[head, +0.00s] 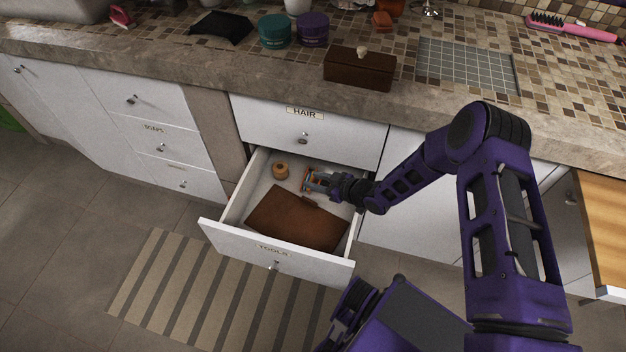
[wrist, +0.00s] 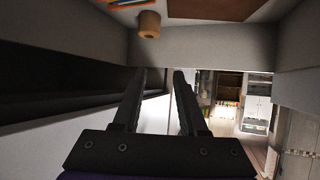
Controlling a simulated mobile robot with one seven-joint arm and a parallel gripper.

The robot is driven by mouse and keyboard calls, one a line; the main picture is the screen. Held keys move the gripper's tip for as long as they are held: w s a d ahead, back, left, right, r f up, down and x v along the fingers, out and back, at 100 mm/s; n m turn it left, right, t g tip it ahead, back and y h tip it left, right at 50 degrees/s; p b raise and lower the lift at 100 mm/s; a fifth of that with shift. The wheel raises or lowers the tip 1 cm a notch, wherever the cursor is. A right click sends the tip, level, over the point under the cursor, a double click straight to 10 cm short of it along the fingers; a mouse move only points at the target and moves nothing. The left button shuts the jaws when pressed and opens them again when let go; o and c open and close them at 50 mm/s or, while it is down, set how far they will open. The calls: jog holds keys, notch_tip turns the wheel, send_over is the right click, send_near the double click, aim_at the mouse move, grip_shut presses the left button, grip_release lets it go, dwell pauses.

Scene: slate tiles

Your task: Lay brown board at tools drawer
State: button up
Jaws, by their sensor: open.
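The brown board (head: 297,219) lies in the open tools drawer (head: 272,250), toward its front, and looks slightly turned against the drawer sides. Part of it also shows at the top of the wrist view (wrist: 212,8). My gripper (head: 310,181) is at the drawer's rear part, behind the board and apart from it. In the wrist view my gripper's two fingers (wrist: 160,75) are spread with nothing between them.
A small tan round item (head: 281,170) stands in the drawer's back left, left of my gripper. The shut hair drawer (head: 303,138) is just above. A dark brown box (head: 358,70) stands on the counter. A striped rug (head: 200,290) lies on the floor.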

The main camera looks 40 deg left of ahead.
jog(key=p+v, duration=0.1)
jog(key=v, duration=0.9)
jog(key=shift+d+r, duration=0.2)
jog(key=shift+d, duration=0.2)
